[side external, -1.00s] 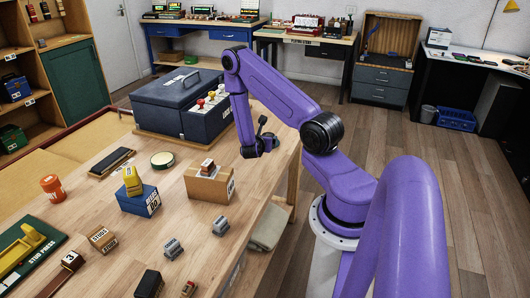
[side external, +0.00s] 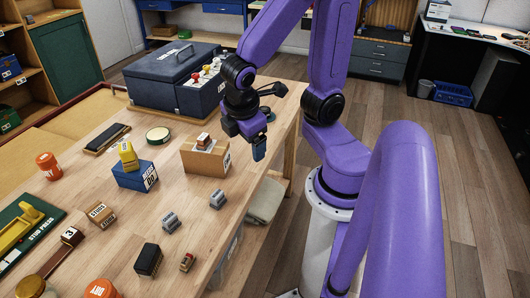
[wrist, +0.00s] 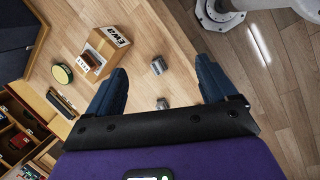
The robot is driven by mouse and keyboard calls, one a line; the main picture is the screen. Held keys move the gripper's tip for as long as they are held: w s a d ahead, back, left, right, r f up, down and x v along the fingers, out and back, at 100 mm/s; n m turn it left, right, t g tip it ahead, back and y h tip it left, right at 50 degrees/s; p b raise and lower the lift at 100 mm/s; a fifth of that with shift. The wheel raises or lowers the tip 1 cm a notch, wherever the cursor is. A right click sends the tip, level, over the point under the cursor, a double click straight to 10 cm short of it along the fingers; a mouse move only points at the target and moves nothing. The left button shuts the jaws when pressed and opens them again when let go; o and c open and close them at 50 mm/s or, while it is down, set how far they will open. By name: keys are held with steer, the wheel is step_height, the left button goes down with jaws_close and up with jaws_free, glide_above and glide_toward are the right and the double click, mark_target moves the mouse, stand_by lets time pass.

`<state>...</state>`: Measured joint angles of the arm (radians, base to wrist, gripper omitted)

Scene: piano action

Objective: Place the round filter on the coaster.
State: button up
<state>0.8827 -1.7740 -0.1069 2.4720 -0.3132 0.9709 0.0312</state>
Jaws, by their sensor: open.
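A low round disc (side external: 158,134) with a pale top and a dark green rim lies flat on the workbench, left of the cardboard box. It also shows in the wrist view (wrist: 62,74), at the left.
The cardboard box (side external: 197,160) with a small block on top stands between my gripper and the disc. A blue box (side external: 130,178), two small grey parts (side external: 171,222) and an orange jar (side external: 49,166) stand nearby. A large dark-blue case (side external: 165,85) is behind.

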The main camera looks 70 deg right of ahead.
steer(key=s+a+r+g+y, duration=0.1)
steer(key=s+a+r+y, duration=0.1)
steer(key=s+a, duration=0.3)
steer(key=shift+s+a+y, duration=0.35)
steer(key=shift+s+y, duration=0.55)
